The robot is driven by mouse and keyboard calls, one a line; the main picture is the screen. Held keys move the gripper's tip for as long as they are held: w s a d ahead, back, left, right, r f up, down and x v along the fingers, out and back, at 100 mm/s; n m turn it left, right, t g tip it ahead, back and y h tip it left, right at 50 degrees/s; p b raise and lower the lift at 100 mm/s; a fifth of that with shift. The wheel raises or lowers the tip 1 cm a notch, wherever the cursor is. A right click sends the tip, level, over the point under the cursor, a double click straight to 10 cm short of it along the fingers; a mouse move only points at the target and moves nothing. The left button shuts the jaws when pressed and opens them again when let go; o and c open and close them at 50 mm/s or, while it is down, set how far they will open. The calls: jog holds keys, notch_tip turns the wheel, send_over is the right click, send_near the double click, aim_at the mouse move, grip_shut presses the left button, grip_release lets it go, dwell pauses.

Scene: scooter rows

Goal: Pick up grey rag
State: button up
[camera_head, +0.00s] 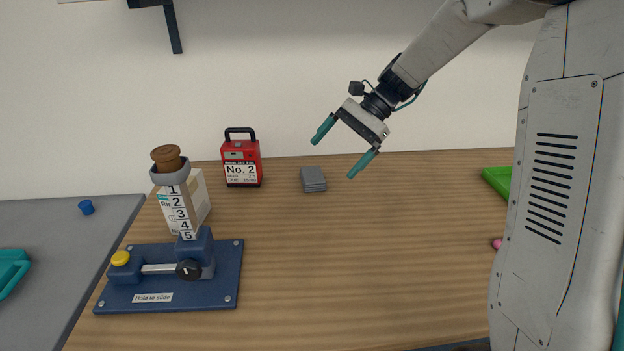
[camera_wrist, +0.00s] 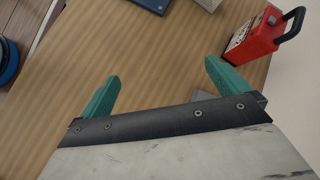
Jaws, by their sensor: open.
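The grey rag (camera_head: 313,179) is a small folded stack lying flat on the wooden table, just right of the red box. My gripper (camera_head: 343,150) is open and empty, tilted in the air above and to the right of the rag, apart from it. In the wrist view my gripper (camera_wrist: 162,86) shows two teal fingers spread wide with bare table between them. A small piece of grey, likely the rag (camera_wrist: 203,97), shows beside the right finger; most of it is hidden behind my gripper.
A red box (camera_head: 242,163) labelled No. 2 stands left of the rag; it also shows in the wrist view (camera_wrist: 258,38). A blue slide fixture (camera_head: 225,285) with a numbered post is at front left. A green tray (camera_head: 497,181) is at right. The table's middle is clear.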

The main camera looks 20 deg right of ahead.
aim_at(316, 174)
jog(key=w+d+f+m+y, duration=0.1)
jog(key=w+d+f+m, duration=0.1)
jog(key=w+f, duration=0.2)
jog(key=w+d+f+m+t+y, duration=0.1)
jog(key=w+f+m+y, duration=0.1)
jog(key=w+f, duration=0.2)
jog(key=w+d+f+m+t+y, duration=0.1)
jog(key=w+d+f+m, duration=0.1)
jog(key=w+f, duration=0.3)
jog(key=shift+w+d+m, duration=0.35)
jog(key=shift+w+m, duration=0.25)
jog(key=shift+w, duration=0.15)
jog(key=shift+w+a+f+y, duration=0.1)
jog(key=shift+w+f+y, duration=0.05)
jog(key=shift+y, duration=0.15)
jog(key=x, duration=0.7)
jog(key=shift+w+a+f, duration=0.1)
jog(key=shift+w+f, duration=0.1)
jog(key=shift+f, duration=0.05)
jog(key=c, duration=0.7)
